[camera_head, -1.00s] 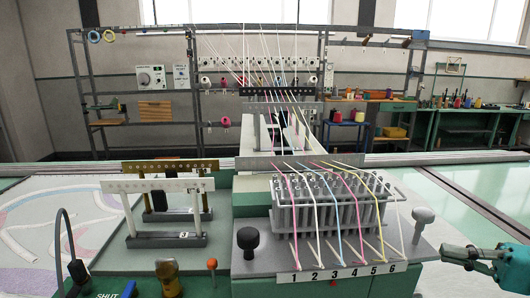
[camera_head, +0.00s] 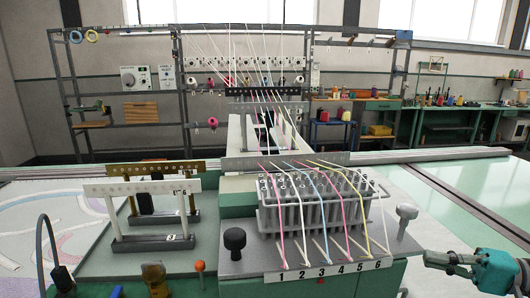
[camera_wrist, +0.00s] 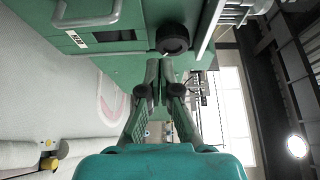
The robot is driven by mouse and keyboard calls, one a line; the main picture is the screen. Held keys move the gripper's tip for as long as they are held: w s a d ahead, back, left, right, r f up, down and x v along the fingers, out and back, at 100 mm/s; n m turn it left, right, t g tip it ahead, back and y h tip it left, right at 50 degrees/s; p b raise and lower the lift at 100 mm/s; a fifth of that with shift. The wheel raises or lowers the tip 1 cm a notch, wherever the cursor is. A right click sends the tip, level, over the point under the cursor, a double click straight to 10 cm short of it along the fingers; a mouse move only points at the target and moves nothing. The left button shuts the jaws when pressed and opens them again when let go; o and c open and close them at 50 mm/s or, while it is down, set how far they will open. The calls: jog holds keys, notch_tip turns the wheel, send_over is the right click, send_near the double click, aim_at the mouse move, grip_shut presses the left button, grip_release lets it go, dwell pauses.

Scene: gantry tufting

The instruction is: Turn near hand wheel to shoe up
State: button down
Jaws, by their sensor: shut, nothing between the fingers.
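My gripper (camera_head: 432,259) is at the lower right of the head view, shut and empty, right of the numbered needle block. In the wrist view my gripper (camera_wrist: 157,88) has its fingers together, pointing up the picture towards a green machine side. A round black wheel (camera_wrist: 173,38) sticks out there, just beyond and slightly right of the fingertips; it looks like a hand wheel. I cannot tell if the tips touch it. In the head view a black knob (camera_head: 235,239) and a grey knob (camera_head: 407,211) flank the yarn block (camera_head: 316,209). No shoe is clearly recognisable.
Coloured yarns run over the block to a strip numbered 1 to 6 (camera_head: 330,271). A white bar stand (camera_head: 145,187) is at left. In the wrist view a metal handle (camera_wrist: 90,15) juts from the green panel.

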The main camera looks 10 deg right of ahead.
jog(key=shift+a, duration=2.9)
jog(key=shift+w+r, duration=0.1)
jog(key=shift+w, duration=0.1)
jog(key=shift+s+r, duration=0.2)
jog(key=shift+r, duration=0.65)
jog(key=shift+w+r, duration=0.15)
jog(key=shift+r, duration=0.6)
jog(key=shift+s+d+r, duration=0.1)
jog(key=shift+s, duration=0.25)
jog(key=d, duration=0.5)
jog(key=shift+d, duration=0.4)
